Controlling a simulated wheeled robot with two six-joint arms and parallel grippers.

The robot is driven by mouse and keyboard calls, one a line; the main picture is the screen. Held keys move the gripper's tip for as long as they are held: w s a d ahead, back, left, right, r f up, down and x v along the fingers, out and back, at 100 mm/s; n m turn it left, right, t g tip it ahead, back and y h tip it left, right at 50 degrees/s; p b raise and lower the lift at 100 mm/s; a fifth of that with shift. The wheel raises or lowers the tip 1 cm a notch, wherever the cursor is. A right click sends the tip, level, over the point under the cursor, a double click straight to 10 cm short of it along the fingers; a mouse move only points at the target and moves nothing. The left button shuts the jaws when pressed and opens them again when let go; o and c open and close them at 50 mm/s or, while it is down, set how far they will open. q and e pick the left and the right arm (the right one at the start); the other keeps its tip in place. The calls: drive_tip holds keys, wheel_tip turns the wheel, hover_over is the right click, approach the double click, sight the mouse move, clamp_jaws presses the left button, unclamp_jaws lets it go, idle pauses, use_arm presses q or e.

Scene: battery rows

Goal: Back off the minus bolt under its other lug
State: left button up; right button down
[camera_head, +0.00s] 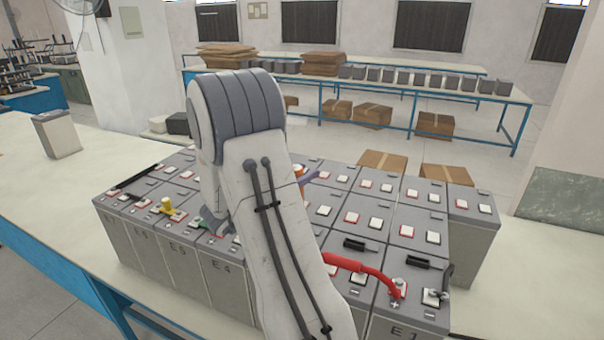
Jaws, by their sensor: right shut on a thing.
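Rows of grey batteries (348,195) stand on the bench, each with red-edged and dark-edged terminals on top. On the battery marked E1, at the front right, a red cable (352,264) ends in a lug on a red-edged terminal (398,289). Beside it, a bolt (434,296) stands on a dark-edged terminal, and a short black cable (447,272) rises close by. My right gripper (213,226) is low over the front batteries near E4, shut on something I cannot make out. My right arm hides the middle of the rows. My left gripper is out of view.
A yellow-topped piece (167,206) and a black bar (136,176) are on the left batteries. An orange and purple item (303,178) shows partly behind my arm. A lone battery (56,134) stands at the left. The bench (30,185) is clear around it.

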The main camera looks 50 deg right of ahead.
drive_tip(key=shift+s+a+r, duration=0.1)
drive_tip(key=shift+f+b, duration=2.2)
drive_tip(key=shift+f, duration=0.55)
drive_tip(key=shift+f+b, duration=0.65)
drive_tip(key=shift+f, duration=0.2)
drive_tip(key=shift+s+r, duration=0.15)
idle(1.4)
drive_tip(key=shift+p, duration=0.3)
drive_tip(key=shift+r+p, duration=2)
drive_tip(key=shift+r, duration=0.75)
